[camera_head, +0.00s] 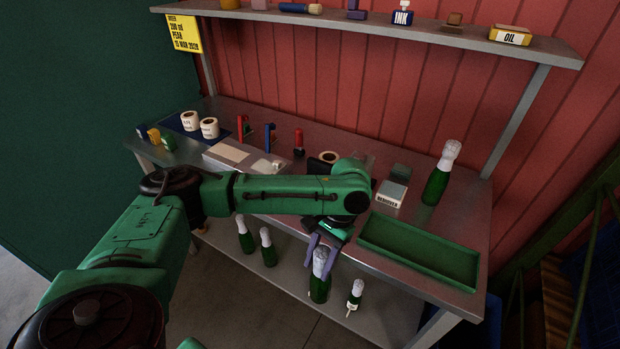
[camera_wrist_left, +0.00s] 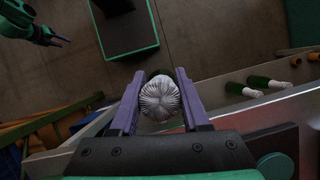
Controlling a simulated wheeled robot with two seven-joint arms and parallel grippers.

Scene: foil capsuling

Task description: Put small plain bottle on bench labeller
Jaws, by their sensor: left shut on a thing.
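My left gripper (camera_head: 318,246) is shut on the silver foil top of a green bottle (camera_head: 320,283). The bottle hangs roughly upright in front of the bench's front edge, and I see no label on it. In the left wrist view the foil top (camera_wrist_left: 160,98) sits between the two purple fingers (camera_wrist_left: 160,90). A label roll and a dark device (camera_head: 322,164), which looks like the bench labeller, stand on the bench behind my left forearm, which hides part of them. My right gripper (camera_wrist_left: 60,41) shows small at the upper left of the wrist view; its opening is unclear.
A green tray (camera_head: 425,274) lies on the bench's right, with a tall foiled bottle (camera_head: 436,180) behind it. Two foiled bottles (camera_head: 256,242) and a small labelled bottle (camera_head: 355,298) are at the lower shelf. A white box (camera_head: 390,193) stands near the tray. An upper shelf (camera_head: 400,27) spans the back.

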